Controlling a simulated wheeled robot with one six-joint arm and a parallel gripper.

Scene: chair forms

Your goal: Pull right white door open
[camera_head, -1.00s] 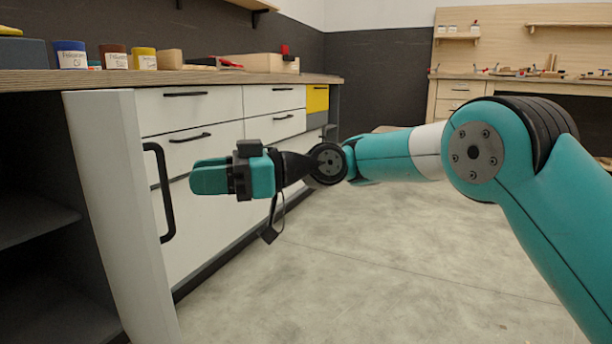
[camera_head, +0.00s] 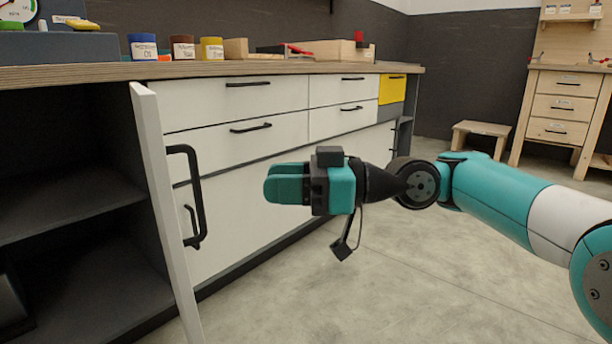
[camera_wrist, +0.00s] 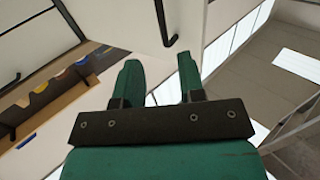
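The white door (camera_head: 165,215) stands swung out from the cabinet at the left of the head view, seen nearly edge-on. Its black bar handle (camera_head: 200,200) is on the face turned to the right. The dark shelved compartment (camera_head: 70,200) to its left lies exposed. My gripper (camera_head: 268,185) is in the air to the right of the handle, apart from it and empty. In the wrist view my gripper (camera_wrist: 158,65) has two teal fingers with a gap between them. A black handle (camera_wrist: 163,25) shows beyond the fingertips there; I cannot tell which one it is.
White drawers (camera_head: 235,100) with black handles and a yellow drawer (camera_head: 393,88) line the cabinet to the right. The worktop (camera_head: 240,70) above carries labelled jars and wooden boxes. A low stool (camera_head: 480,135) and a wooden bench stand far right. The floor (camera_head: 340,290) is clear.

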